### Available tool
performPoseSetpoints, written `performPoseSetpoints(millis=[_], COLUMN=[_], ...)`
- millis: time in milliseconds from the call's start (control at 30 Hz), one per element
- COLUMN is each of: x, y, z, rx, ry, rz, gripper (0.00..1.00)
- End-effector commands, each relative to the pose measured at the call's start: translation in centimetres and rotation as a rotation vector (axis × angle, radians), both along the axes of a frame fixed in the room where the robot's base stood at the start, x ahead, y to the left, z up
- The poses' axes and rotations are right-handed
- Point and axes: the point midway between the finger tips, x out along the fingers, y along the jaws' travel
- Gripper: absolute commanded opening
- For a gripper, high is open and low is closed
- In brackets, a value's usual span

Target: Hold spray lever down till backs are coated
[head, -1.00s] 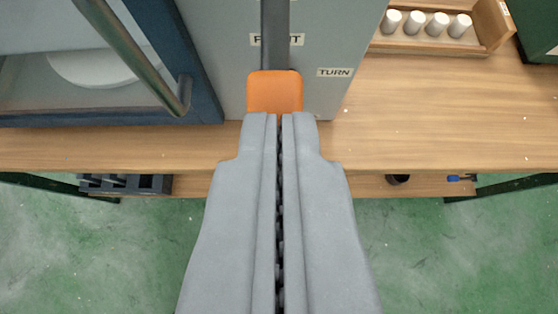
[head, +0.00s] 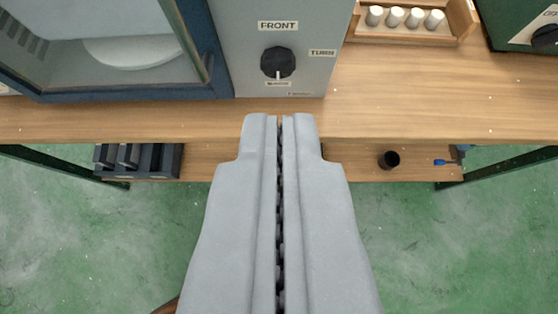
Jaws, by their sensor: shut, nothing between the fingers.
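My gripper (head: 279,122) is shut and empty, its tips in front of the bench's front edge and below the grey control panel (head: 310,70). The panel carries a "FRONT" label (head: 278,26), a black knob (head: 278,62) and a "TURN" label (head: 322,53). The spray lever with its orange grip is not in view. At the left is a blue-framed booth (head: 217,60) with a window. A white round piece (head: 135,50) shows inside it, partly cut off by the frame; its coating cannot be judged.
A wooden rack (head: 410,34) of white cylinders stands at the back right, beside a dark green box (head: 515,25). The wooden bench (head: 420,95) is clear at right. A lower shelf holds a dark rack (head: 140,160) and a black cup (head: 389,160).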

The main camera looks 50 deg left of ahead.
Motion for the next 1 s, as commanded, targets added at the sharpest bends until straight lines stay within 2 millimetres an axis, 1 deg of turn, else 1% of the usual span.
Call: performPoseSetpoints(millis=[33, 100, 300, 867, 933, 1000], x=[-0.5, -1.1, -2.1, -2.3, -2.3, -2.3], y=[-0.7, -1.3, -2.4, -2.8, -3.5, -4.9], z=[0.4, 0.7, 1.3, 1.4, 1.2, 0.8], rx=[0.001, 0.002, 0.002, 0.002, 0.004, 0.008], ry=[-0.002, -0.001, -0.001, -0.003, -0.01, -0.025], rz=[-0.003, -0.003, -0.001, -0.007, -0.034, -0.092], gripper=[0.0, 0.0, 0.0, 0.0, 0.0, 0.0])
